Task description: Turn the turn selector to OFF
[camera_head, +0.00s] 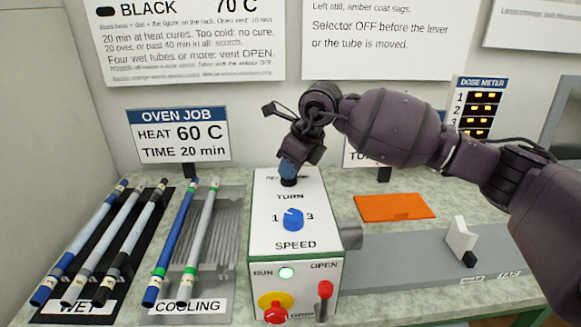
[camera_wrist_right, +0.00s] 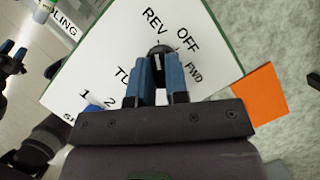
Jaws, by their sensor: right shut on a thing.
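The white control box (camera_head: 262,225) stands in the middle of the bench. Its turn selector, a small dark knob (camera_wrist_right: 160,50), is on the top face among the labels REV, OFF and FWD. My right gripper (camera_wrist_right: 156,72), with blue fingers, is shut on the knob from above; it also shows in the head view (camera_head: 288,172) and hides the labels there. A pale mark on the knob runs roughly up the wrist picture, nearer REV than OFF, but its exact setting is hard to tell.
Several rods lie on racks at left. An orange plate (camera_head: 394,207) lies right.

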